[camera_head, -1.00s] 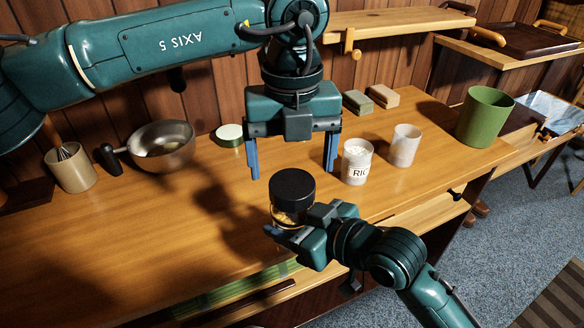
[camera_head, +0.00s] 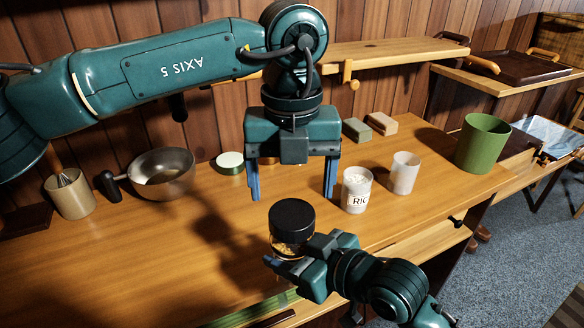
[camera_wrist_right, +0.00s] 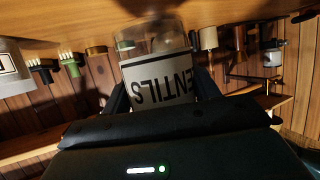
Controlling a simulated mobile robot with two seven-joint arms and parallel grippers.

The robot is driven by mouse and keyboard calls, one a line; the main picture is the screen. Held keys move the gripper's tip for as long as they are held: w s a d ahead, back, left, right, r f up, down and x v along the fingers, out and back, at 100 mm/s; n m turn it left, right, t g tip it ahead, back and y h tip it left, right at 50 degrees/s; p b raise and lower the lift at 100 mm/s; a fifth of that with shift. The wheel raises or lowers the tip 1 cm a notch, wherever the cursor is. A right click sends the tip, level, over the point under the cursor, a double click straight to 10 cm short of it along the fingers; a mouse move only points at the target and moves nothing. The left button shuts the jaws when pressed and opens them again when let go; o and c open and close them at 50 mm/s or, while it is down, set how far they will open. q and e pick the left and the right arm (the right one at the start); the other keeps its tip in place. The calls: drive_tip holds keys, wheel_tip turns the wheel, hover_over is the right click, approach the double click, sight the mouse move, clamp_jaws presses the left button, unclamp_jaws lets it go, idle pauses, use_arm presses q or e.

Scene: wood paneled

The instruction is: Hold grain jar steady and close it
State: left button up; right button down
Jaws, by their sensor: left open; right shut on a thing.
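The grain jar (camera_head: 285,246) is clear with amber contents and stands upright in my right gripper (camera_head: 294,256), over the counter's front part. Its black lid (camera_head: 292,213) sits on top; I cannot tell how tightly it is seated. In the right wrist view the jar (camera_wrist_right: 160,92) is between the fingers, its label showing upside-down letters "ENTILS". My left gripper (camera_head: 292,192) is open and empty, fingers pointing down. In the head view its fingertips appear just above the lid, one to each side, and do not touch it.
On the wooden counter (camera_head: 130,245) stand a white RICE jar (camera_head: 356,192), a pale cup (camera_head: 404,174), a green bin (camera_head: 482,144), a metal pan (camera_head: 162,174), a utensil cup (camera_head: 72,194) and a round green tin (camera_head: 230,163). The counter's left front is clear.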

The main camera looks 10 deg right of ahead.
sight(291, 213)
use_arm(q)
wheel_tip(291, 213, down, 6)
drive_tip(key=shift+r, duration=0.1)
idle(0.4)
drive_tip(key=c, duration=0.9)
drive_tip(key=o, duration=1)
drive_tip(key=shift+r, duration=2.25)
